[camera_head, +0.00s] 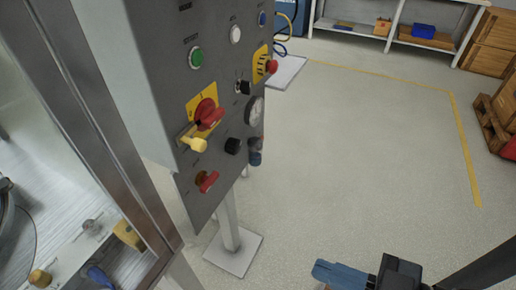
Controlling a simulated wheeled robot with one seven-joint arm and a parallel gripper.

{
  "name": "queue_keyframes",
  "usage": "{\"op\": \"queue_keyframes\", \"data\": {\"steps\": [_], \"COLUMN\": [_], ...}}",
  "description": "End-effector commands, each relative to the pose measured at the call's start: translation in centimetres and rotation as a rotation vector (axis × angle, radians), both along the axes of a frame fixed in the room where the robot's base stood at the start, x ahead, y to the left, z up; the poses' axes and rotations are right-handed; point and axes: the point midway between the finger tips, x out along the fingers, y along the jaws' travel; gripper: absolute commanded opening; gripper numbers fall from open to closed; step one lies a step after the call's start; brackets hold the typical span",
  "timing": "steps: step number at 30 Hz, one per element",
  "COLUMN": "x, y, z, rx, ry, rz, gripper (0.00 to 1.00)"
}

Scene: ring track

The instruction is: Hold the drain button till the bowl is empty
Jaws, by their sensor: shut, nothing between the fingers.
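A grey control panel (222,110) stands at the left centre, seen at a slant. It carries a green button (195,57), a white button (235,34) and a blue button (262,18). Their labels are too small to read, so I cannot tell which is the drain button. A dark, rounded part (12,232) shows at the left edge, behind the metal frame; I cannot tell if it is the bowl, and no contents show. My gripper (340,273), with blue fingers, is at the bottom edge, partly cut off. It is shut, empty and well apart from the panel.
The panel also bears a red rotary switch (207,114), a red mushroom button (271,67), a gauge (255,111) and a yellow-tipped lever (194,144). A metal post foot (233,254) stands below. Open floor (360,150) lies right; shelves (390,42) and crates (492,45) are behind.

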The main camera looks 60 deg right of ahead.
Motion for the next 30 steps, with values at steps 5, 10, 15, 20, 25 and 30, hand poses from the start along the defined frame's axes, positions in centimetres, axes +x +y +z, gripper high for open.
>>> {"op": "queue_keyframes", "data": {"steps": [5, 10, 15, 20, 25, 30], "x": [1.8, 4.5, 7.7, 10.8, 14.1, 17.1], "y": [-1.2, -3.4, -6.2, -9.7, -14.3, -19.7], "z": [-3.7, -8.4, -12.5, -16.0, -19.0, -21.3], "rx": [-0.07, -0.176, -0.284, -0.384, -0.49, -0.593], "ry": [-0.031, -0.062, -0.084, -0.093, -0.093, -0.084], "rz": [-0.052, -0.12, -0.189, -0.253, -0.32, -0.386], "gripper": [0.0, 0.0, 0.0, 0.0, 0.0, 0.0]}}
